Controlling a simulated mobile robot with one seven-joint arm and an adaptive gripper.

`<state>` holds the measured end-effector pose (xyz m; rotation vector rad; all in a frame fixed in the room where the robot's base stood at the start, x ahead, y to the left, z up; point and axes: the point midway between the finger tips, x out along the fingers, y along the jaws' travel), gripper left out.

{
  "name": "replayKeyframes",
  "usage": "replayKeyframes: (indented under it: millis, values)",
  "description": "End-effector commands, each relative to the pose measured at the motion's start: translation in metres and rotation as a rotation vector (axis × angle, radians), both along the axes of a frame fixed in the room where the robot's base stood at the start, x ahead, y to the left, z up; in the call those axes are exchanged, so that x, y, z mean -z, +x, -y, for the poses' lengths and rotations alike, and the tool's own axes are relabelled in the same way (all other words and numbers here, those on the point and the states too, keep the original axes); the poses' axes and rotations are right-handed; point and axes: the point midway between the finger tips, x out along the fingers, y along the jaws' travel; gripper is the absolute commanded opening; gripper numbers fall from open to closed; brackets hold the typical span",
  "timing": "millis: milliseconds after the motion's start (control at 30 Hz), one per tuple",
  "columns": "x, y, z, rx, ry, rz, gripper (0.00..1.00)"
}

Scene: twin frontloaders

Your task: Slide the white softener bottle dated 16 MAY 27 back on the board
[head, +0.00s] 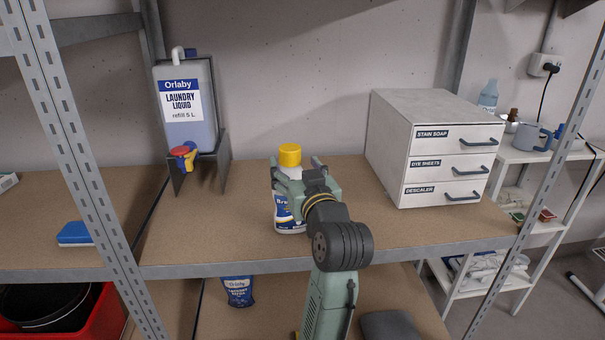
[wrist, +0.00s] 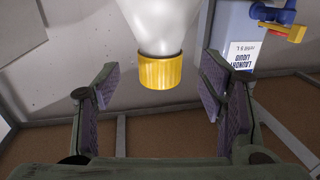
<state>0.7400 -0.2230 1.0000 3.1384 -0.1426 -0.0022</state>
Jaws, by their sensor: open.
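A white bottle with a yellow cap and a blue label (head: 289,212) stands upright on the brown board (head: 235,235) of the shelf, towards the front middle. No date can be read on it. My gripper (head: 297,170) is open at the bottle's upper part and covers some of it in the head view. In the wrist view, which looks inverted, the white bottle (wrist: 165,28) shows cap downward between the spread finger pads of my gripper (wrist: 157,80). I cannot tell whether either pad touches it.
A laundry liquid canister (head: 183,120) sits in a grey stand at the back left. A white drawer unit (head: 395,140) stands to the right. The board behind the bottle looks clear to the wall. A blue sponge (head: 75,233) lies beyond the left post. A pouch (head: 238,291) is on the shelf below.

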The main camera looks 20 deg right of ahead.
Motion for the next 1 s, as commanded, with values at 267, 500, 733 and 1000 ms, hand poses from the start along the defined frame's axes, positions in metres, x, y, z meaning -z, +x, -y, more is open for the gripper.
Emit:
replayKeyframes:
  millis: [267,500,733,1000]
  values:
    - [-0.002,0.039,0.003,-0.001,0.001,0.0,0.64]
    - [-0.001,0.048,0.004,0.0,0.0,0.002,0.64]
    - [-0.001,0.047,0.004,0.0,0.0,0.002,0.61]
    - [0.0,0.047,0.004,0.0,0.0,0.001,0.43]
